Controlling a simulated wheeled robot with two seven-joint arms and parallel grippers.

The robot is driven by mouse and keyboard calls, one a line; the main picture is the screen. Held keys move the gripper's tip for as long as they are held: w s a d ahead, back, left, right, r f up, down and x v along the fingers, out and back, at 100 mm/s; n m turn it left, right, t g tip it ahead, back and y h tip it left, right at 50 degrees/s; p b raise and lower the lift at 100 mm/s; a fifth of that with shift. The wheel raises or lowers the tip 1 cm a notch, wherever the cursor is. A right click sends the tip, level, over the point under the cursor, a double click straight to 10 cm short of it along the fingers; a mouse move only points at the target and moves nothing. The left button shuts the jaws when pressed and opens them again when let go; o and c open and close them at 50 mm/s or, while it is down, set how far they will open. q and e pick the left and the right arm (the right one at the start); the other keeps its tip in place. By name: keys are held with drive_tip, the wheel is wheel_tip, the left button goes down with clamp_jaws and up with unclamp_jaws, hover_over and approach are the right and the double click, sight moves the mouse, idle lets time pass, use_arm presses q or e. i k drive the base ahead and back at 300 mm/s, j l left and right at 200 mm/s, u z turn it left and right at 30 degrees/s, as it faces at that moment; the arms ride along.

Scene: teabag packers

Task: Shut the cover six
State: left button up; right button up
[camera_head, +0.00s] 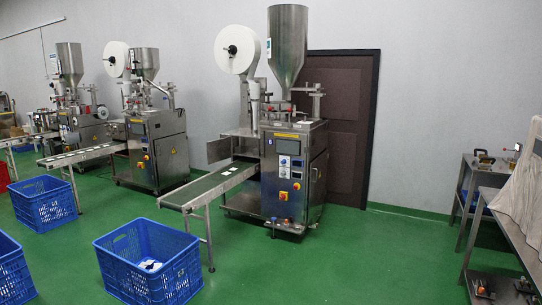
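The nearest teabag packing machine (283,175) stands right of the middle, in front of a dark door. A flat metal panel (218,150) stands out at its left side, above the conveyor; I cannot tell whether it is an open cover. A door with a handle on the machine's right side (318,180) looks closed. A small blue mark shows on the front, but no number six can be made out for sure. Neither of my grippers is in view.
A conveyor (205,187) slopes down to the left from the machine. A blue crate (148,262) stands below its end. More machines (155,145) line the left wall. A metal table (488,175) stands at the right. Green floor is clear between.

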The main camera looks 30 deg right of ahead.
sight(219, 150)
drive_tip(key=z, duration=0.3)
drive_tip(key=l+z, duration=0.1)
drive_tip(key=l, duration=0.2)
drive_tip(key=i+l, duration=0.15)
drive_tip(key=l, duration=0.15)
drive_tip(key=i+l+z, duration=0.3)
drive_tip(key=i+l, duration=0.2)
drive_tip(key=l, duration=0.2)
drive_tip(key=i+l+z, duration=0.25)
drive_tip(key=i+l, duration=0.5)
drive_tip(key=i, duration=0.6)
drive_tip(key=i+l, duration=0.2)
drive_tip(key=i, duration=0.6)
drive_tip(key=i+u, duration=0.25)
drive_tip(key=i, duration=0.3)
drive_tip(key=i+l+u, duration=0.2)
drive_tip(key=i, duration=0.3)
drive_tip(key=i+l+u, duration=0.1)
drive_tip(key=i+u, duration=0.15)
drive_tip(key=i, duration=0.3)
drive_tip(key=i+l+u, duration=0.1)
drive_tip(key=i+u, duration=0.3)
drive_tip(key=i+l+u, duration=0.3)
drive_tip(key=i+u, duration=0.15)
drive_tip(key=i+l+u, duration=0.7)
drive_tip(key=l+u, duration=0.15)
